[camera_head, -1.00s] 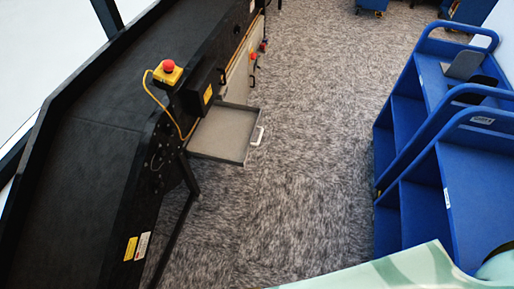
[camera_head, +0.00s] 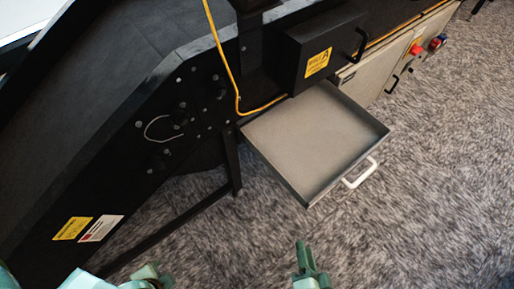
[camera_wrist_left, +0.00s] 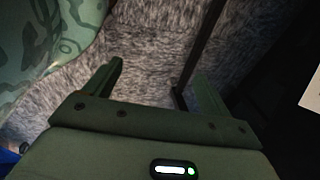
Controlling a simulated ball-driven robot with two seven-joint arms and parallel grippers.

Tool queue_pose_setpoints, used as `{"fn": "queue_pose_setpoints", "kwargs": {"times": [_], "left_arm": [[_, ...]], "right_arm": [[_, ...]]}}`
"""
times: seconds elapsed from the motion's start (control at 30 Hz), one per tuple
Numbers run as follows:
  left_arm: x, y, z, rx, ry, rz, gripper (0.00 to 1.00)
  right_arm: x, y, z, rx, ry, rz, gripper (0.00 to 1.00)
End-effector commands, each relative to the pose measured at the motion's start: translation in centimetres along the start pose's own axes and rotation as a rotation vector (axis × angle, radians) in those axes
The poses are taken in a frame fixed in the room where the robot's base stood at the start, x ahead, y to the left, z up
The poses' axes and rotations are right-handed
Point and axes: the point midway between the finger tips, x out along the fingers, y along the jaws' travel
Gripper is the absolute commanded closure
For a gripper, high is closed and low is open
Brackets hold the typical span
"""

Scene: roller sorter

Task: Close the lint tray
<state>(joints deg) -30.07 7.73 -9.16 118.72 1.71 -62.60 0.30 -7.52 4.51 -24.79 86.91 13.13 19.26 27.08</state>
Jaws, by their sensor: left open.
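The lint tray (camera_head: 318,132) is a shallow grey tray with dark rims, pulled out from under the black sorter in the head view. It looks empty. Its white handle (camera_head: 360,173) is on the outer front edge. My right gripper (camera_head: 309,262) is at the bottom of the head view, below the tray and apart from it; its jaw gap is unclear. My left gripper (camera_wrist_left: 160,72) shows in the left wrist view with its two fingers spread and nothing between them. In the head view, only green parts of it show at the bottom left edge.
The black sorter (camera_head: 110,130) fills the left, with a slanted support leg (camera_head: 232,165) beside the tray. A black box with a yellow label (camera_head: 318,62) sits above the tray. A yellow cable (camera_head: 222,50) hangs nearby. Grey carpet (camera_head: 430,190) is clear to the right.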

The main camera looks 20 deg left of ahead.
Motion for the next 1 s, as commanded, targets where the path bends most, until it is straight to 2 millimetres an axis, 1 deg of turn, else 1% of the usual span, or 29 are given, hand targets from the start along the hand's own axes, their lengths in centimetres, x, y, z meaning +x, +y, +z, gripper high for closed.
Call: {"fn": "queue_pose_setpoints", "kwargs": {"times": [0.03,0.13,0.2,0.3,0.4,0.53,0.67,0.83,1.0], "left_arm": [[0.4,0.0,0.1,0.003,-0.006,0.001,0.17],[0.6,-0.2,-0.1,0.008,-0.009,-0.003,0.17],[0.6,-0.3,-0.2,0.012,-0.011,-0.006,0.17],[0.6,-0.5,-0.4,0.016,-0.012,-0.009,0.17],[0.6,-0.7,-0.5,0.018,-0.013,-0.012,0.17],[0.5,-0.8,-0.6,0.018,-0.010,-0.014,0.17],[0.5,-0.7,-1.0,0.012,0.003,-0.013,0.17],[0.4,-0.6,-2.1,-0.008,0.044,-0.007,0.17],[0.2,-0.4,-3.8,-0.039,0.107,0.000,0.17]], "right_arm": [[1.4,-0.4,-0.6,0.145,0.085,-0.062,0.66],[3.0,-1.2,-2.9,0.460,0.274,-0.205,0.66],[3.4,-1.1,-4.6,0.657,0.392,-0.300,0.66],[3.4,-0.3,-6.4,0.871,0.524,-0.414,0.66],[3.2,0.4,-7.5,1.004,0.610,-0.494,0.66],[3.1,0.9,-8.5,1.078,0.662,-0.544,0.66],[4.1,0.9,-9.7,1.086,0.669,-0.552,0.66],[6.8,0.6,-12.5,1.084,0.668,-0.551,0.66],[9.8,0.4,-15.6,1.083,0.668,-0.548,0.66]]}}
